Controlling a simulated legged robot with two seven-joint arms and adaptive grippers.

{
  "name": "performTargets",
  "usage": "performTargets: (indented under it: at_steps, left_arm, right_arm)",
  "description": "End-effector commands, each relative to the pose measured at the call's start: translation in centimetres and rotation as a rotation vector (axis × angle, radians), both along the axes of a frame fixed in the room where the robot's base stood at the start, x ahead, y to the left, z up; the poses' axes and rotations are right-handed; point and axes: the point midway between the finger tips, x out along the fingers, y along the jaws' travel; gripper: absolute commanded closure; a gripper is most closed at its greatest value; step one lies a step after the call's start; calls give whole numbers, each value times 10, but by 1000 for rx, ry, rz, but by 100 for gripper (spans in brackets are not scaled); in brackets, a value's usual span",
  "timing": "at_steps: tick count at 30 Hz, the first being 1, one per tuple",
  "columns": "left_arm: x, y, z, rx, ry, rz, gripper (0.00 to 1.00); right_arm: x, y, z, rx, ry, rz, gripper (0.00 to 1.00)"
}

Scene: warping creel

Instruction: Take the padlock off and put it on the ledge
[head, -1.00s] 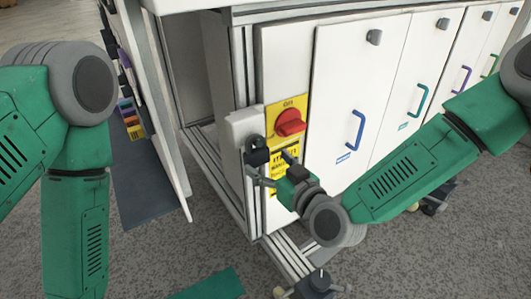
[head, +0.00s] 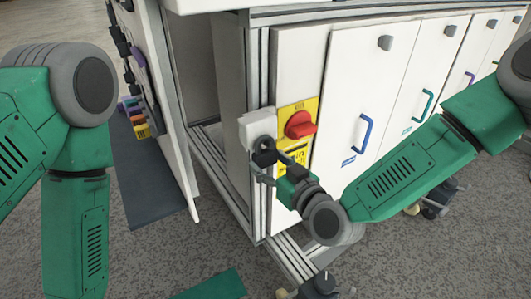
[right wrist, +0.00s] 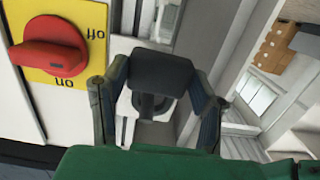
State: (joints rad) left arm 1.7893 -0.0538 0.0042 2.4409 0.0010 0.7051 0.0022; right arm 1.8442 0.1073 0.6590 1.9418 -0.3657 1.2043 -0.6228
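The padlock (head: 265,158) is dark, with its ring-like shackle above its body. It is at the white hasp box (head: 257,125) beside the red switch (head: 300,125). My right gripper (head: 275,170) is at the padlock. In the right wrist view, upside down, the padlock's body (right wrist: 161,70) lies between the two fingertips of my right gripper (right wrist: 160,85), and part of the shackle shows below it. Whether the fingers press on it is unclear, as is whether the shackle is still through the hasp. My left gripper is outside the view. I cannot clearly make out the ledge.
White cabinet doors with coloured handles, one blue (head: 362,133), stand right of the switch. An open white panel (head: 172,110) with coloured items stands at left. Metal frame posts stand close behind my right gripper. The carpet in front is mostly clear.

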Motion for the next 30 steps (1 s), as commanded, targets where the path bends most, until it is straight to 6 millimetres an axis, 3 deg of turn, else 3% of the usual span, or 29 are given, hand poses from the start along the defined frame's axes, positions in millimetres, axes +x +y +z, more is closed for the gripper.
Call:
performTargets:
  at_steps: [30]
  left_arm:
    - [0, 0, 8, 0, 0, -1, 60]
  right_arm:
    - [-11, -11, 1, 0, 1, -1, 85]
